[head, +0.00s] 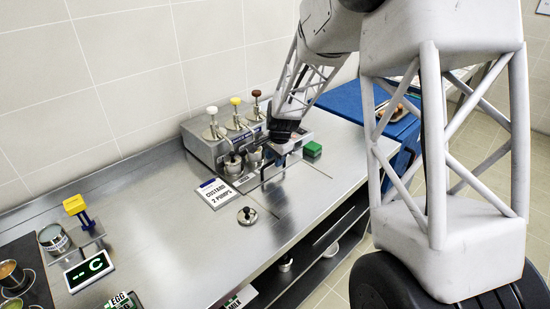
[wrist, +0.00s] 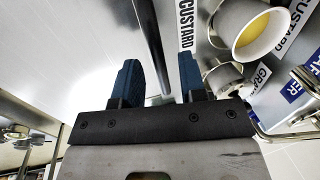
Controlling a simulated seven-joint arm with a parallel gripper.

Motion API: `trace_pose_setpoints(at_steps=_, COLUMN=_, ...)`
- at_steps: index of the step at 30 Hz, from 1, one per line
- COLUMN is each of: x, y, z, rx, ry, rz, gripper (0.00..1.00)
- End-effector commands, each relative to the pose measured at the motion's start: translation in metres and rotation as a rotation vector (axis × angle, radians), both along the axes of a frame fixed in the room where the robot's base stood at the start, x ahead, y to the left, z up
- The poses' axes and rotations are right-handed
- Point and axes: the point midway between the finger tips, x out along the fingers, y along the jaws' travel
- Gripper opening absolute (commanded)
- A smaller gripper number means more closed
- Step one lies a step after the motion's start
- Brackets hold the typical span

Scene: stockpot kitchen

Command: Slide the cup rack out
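Two metal cups (head: 233,164) stand at the front of the pump dispenser (head: 205,148) in the head view. The wrist view shows a pale cup with yellow inside (wrist: 252,30) and a smaller cup (wrist: 222,76), right of my fingers. I cannot tell for sure which part is the cup rack. My gripper (head: 275,156) is low beside the dispenser, right of the cups, its tips mostly hidden. In the wrist view my gripper (wrist: 158,80) has its two blue-grey fingers apart. A thin dark bar (wrist: 150,40) shows between them; contact is unclear.
A "CUSTARD 2 PUMPS" card (head: 215,193) and a round knobbed lid (head: 247,216) lie in front of the dispenser. A green block (head: 312,149) sits close right of my gripper. The counter (head: 175,240) is clear at middle left. A lower shelf holds cups (head: 285,264).

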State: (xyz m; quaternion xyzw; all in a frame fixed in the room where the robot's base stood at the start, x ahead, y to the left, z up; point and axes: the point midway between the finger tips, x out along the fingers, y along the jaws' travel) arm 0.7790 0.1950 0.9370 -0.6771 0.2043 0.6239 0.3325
Motion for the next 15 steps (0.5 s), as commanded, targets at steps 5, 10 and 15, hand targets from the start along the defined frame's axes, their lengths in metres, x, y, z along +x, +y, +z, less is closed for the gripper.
trace_pose_setpoints(at_steps=5, x=-0.0001, y=-0.0001, z=0.0001, rx=0.0, ry=0.0, rz=0.0, gripper=0.34)
trace_pose_setpoints(at_steps=10, x=-0.0001, y=-0.0001, z=0.0002, rx=0.0, ry=0.0, rz=0.0, gripper=0.07)
trace_pose_setpoints(at_steps=15, x=-0.0001, y=-0.0001, z=0.0002, rx=0.0, ry=0.0, rz=0.0, gripper=0.0)
